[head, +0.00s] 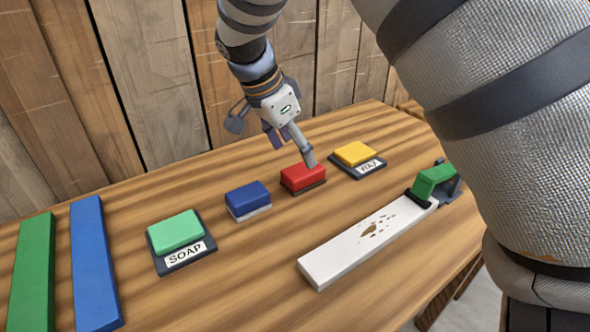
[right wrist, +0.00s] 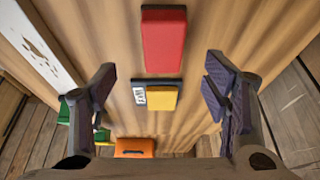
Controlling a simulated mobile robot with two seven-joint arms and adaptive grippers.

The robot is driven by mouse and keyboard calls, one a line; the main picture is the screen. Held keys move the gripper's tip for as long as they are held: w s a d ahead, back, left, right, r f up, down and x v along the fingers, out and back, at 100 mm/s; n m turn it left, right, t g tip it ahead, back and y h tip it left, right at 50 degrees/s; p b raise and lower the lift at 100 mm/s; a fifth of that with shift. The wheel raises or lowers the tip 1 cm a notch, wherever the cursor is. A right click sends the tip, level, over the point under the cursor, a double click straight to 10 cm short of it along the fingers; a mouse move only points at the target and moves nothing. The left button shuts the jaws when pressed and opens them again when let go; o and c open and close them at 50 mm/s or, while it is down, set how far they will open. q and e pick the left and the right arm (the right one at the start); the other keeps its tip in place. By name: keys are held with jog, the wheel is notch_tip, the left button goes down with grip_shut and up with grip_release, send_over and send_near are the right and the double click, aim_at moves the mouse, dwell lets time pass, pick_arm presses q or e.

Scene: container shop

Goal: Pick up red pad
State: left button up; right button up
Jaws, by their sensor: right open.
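The red pad (head: 303,177) lies on the wooden table between the blue pad and the yellow pad, with a dark underside. It also shows in the right wrist view (right wrist: 163,40), at the top middle, ahead of the fingers. My right gripper (head: 292,150) is above and just behind the red pad in the head view, one finger overlapping it in the picture. In the right wrist view the two fingers (right wrist: 160,95) are wide apart with nothing between them touching. I cannot tell whether a finger touches the pad. My left gripper is not in view.
The yellow pad (head: 355,153) on its WAX tray and the blue pad (head: 248,198) flank the red one. A green pad (head: 175,230) sits on a SOAP tray. A white stained board (head: 350,250) with a green clamp (head: 434,181) lies in front. A plank wall stands behind.

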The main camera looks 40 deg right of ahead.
aim_at(303, 169)
jog(key=x, duration=0.8)
jog(key=shift+w, duration=0.2)
jog(key=shift+a+r, duration=0.1)
jog(key=shift+r, duration=0.05)
jog(key=c, duration=1.3)
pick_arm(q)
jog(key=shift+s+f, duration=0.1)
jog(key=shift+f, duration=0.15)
pick_arm(e)
notch_tip(303, 169, up, 3)
jog(key=shift+w+f, duration=0.1)
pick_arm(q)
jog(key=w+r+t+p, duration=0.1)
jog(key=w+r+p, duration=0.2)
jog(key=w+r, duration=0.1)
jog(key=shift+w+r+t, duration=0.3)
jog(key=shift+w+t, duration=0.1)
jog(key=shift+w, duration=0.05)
pick_arm(e)
jog(key=s+a+r, duration=0.4)
jog(key=s+r, duration=0.6)
jog(key=s, duration=0.3)
jog(key=shift+s+r, duration=0.2)
jog(key=shift+s, duration=0.05)
jog(key=shift+a, duration=0.1)
